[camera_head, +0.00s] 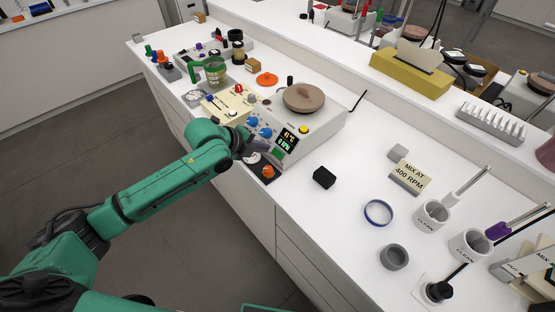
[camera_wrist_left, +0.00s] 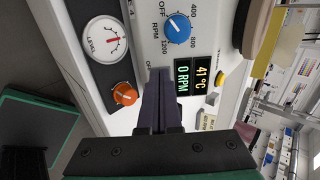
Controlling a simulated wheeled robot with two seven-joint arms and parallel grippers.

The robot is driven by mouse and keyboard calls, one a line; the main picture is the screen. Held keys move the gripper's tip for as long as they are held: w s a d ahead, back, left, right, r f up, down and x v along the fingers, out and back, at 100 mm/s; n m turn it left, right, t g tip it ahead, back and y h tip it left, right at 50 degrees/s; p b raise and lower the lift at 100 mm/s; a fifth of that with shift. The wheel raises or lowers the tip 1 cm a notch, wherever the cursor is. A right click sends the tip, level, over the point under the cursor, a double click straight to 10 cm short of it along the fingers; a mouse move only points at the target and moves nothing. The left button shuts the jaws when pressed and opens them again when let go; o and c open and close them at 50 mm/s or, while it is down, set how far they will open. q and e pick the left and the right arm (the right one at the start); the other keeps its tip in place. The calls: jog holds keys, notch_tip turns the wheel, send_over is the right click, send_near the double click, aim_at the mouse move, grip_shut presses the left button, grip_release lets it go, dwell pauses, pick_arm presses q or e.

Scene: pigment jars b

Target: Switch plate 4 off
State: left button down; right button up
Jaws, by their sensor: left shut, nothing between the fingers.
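A white hotplate stirrer (camera_head: 326,122) with a round brown top (camera_head: 304,97) stands on the bench. A yellow button (camera_wrist_left: 221,79) sits beyond the display. My left gripper (camera_wrist_left: 160,88) is shut and empty at the stirrer's front, near the display. It hides part of the front panel, including a partly seen OFF label.
Beside the gripper, a dark panel carries a LEVEL dial (camera_wrist_left: 105,40) and an orange knob (camera_wrist_left: 125,94). A cream box with knobs (camera_head: 228,104) adjoins the stirrer. A small black block (camera_head: 324,178) and blue ring (camera_head: 378,212) lie to the right, with clear bench between.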

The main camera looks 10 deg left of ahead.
pick_arm(q)
jog(key=shift+w+d+f, duration=0.15)
jog(key=shift+w+f, duration=0.1)
jog(key=shift+f, duration=0.05)
jog(key=shift+d, duration=0.1)
